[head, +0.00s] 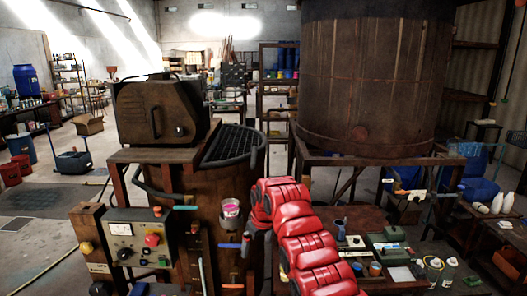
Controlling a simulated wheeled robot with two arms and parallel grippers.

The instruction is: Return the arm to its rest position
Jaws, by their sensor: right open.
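My right arm, with red segments, rises from the bottom of the head view and bends at the wrist. My right gripper (249,240) is a small dark shape below that wrist, in front of the brown stirred vat (212,185). It is open, and I see nothing held in it. A pale cup with pink contents (231,209) is just up and left of the gripper, against the vat's front. The cup appears apart from the gripper. The fingertips are small and partly lost against the dark vat. My left gripper is not in view.
A control box (138,240) with a red button stands at the lower left. A large wooden tank (375,85) stands on a frame at the right. A workbench (375,225) with cups and boxes lies beside my arm. Blue-ended handles stick out from the vat.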

